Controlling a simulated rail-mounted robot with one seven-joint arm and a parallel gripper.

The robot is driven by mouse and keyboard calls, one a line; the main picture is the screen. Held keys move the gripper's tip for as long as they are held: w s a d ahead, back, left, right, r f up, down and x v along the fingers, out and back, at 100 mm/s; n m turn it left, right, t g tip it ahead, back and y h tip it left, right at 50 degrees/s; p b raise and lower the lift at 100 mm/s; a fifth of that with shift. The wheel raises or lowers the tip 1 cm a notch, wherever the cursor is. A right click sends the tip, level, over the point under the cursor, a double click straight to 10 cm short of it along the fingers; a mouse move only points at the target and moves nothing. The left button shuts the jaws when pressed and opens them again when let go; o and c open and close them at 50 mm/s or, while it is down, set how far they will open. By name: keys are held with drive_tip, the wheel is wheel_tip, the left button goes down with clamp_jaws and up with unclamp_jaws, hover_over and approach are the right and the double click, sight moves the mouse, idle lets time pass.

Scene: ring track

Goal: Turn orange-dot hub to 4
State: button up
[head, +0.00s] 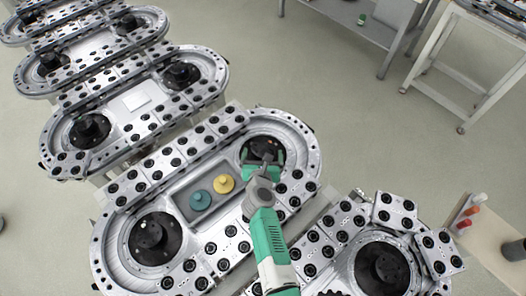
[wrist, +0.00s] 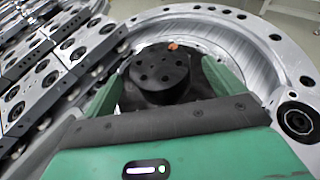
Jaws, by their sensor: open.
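The hub is a black round disc with bolt holes and a raised centre at the far right end of the nearest full ring track; it shows in the head view (head: 266,146) and the wrist view (wrist: 160,68). A small orange dot (wrist: 173,46) lies just beyond the hub's raised centre. My green gripper (head: 263,158) is over this hub. In the wrist view its two open fingers (wrist: 165,82) stand left and right of the raised centre; I cannot tell whether they touch it. No number markings can be read. The arm hides part of the hub in the head view.
A second black hub (head: 152,236) sits at the same track's other end. Between them a grey tray holds a teal knob (head: 200,200) and a yellow knob (head: 223,184). Another track's hub (head: 383,264) is at lower right. Raised black-studded carriage plates (wrist: 72,50) line the left side.

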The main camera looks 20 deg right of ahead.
sight(263, 151)
drive_tip(key=b+x, duration=0.1)
drive_tip(key=x, duration=0.2)
drive_tip(key=shift+f+b, duration=0.25)
drive_tip(key=shift+b, duration=0.15)
drive_tip(key=shift+w+d, duration=0.15)
drive_tip(key=shift+w, duration=0.25)
drive_tip(key=shift+r, duration=0.1)
drive_tip(key=c, duration=1)
drive_tip(key=shift+r+n+p, duration=0.15)
drive_tip(key=shift+n+p, duration=0.15)
drive_tip(key=shift+p, duration=0.1)
